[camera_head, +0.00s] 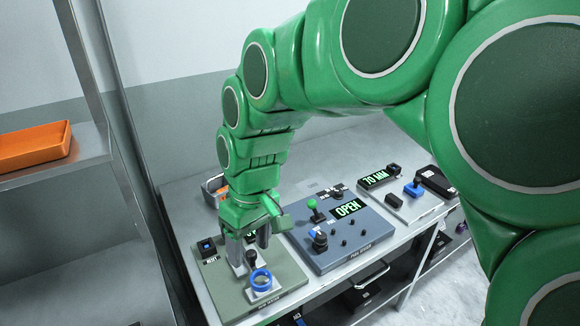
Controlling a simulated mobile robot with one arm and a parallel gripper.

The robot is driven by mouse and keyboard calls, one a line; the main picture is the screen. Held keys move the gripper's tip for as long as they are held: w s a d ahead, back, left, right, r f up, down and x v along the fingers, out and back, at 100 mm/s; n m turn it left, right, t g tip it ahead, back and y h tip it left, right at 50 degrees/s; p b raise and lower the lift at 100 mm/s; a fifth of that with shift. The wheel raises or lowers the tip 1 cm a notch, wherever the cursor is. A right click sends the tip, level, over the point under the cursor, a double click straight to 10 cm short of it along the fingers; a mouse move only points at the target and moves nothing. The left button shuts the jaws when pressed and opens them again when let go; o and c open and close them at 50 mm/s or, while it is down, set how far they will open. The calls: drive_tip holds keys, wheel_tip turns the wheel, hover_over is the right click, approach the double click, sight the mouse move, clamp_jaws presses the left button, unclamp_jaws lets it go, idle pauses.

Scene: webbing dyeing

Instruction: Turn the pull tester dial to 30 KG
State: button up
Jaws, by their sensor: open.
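My gripper (248,248) points down over the grey-green panel (217,292) at the left of the table, with its jaws open. A dark knob (251,258) shows close to the fingertips; I cannot tell whether they touch it. A blue ring (261,280) on a pale base is just in front. A display with green characters (250,233) is mostly hidden behind the gripper, so its reading is unclear. The labels on the panel fronts are too small to read surely, so I cannot tell which unit is the pull tester. No "30 KG" reading is visible.
A blue-grey panel (345,258) in the middle has an OPEN display (347,208), a green-topped lever (315,208) and a blue-and-black knob (319,239). A third unit at right shows 70 MM (375,178). An orange tray (32,147) sits on a shelf at left.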

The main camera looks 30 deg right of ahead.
drive_tip(key=w+d+n+t+y, duration=0.1)
drive_tip(key=w+d, duration=0.3)
drive_tip(key=w, duration=0.2)
drive_tip(key=w+d+t, duration=0.1)
drive_tip(key=w+d, duration=0.2)
drive_tip(key=w, duration=0.3)
drive_tip(key=t+h, duration=0.1)
drive_tip(key=t, duration=0.1)
approach(339, 191)
drive_tip(key=f, duration=0.1)
drive_tip(key=shift+m+t, duration=0.3)
drive_tip(key=shift+x, duration=3.8)
drive_tip(key=shift+s+a, duration=0.1)
drive_tip(key=shift+c, duration=0.3)
drive_tip(key=c, duration=1)
